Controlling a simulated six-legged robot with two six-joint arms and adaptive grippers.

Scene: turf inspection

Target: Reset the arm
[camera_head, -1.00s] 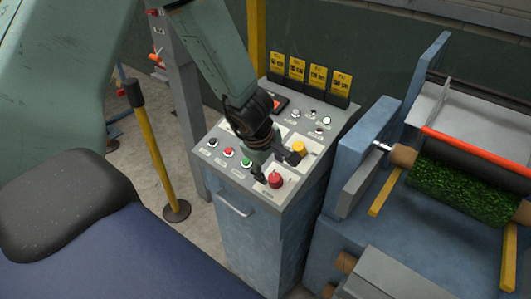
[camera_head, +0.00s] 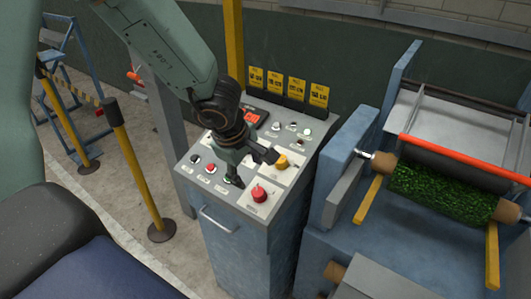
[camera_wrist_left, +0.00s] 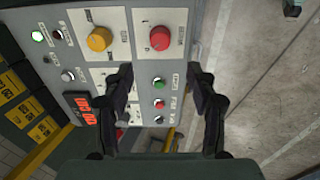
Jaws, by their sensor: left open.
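My left gripper (camera_head: 254,170) is over the sloped top of the control console (camera_head: 285,195), between the yellow knob (camera_head: 282,161) and the row of small buttons near the front edge. Its fingers are open and empty. The red mushroom button (camera_head: 259,195) is in front of the fingertips. In the left wrist view the two fingers are spread wide, with the green button (camera_wrist_left: 159,83) between them. The red mushroom button (camera_wrist_left: 160,38) and the yellow knob (camera_wrist_left: 99,38) show beyond the fingertips. Whether a finger touches the panel, I cannot tell. My right gripper is out of view.
A blue machine with a turf roll (camera_head: 440,191) and a red bar (camera_head: 465,156) stands close at the right. Yellow tags (camera_head: 297,89) stand along the console's back edge. A yellow post (camera_head: 138,175) stands on the floor at the left, with open floor around it.

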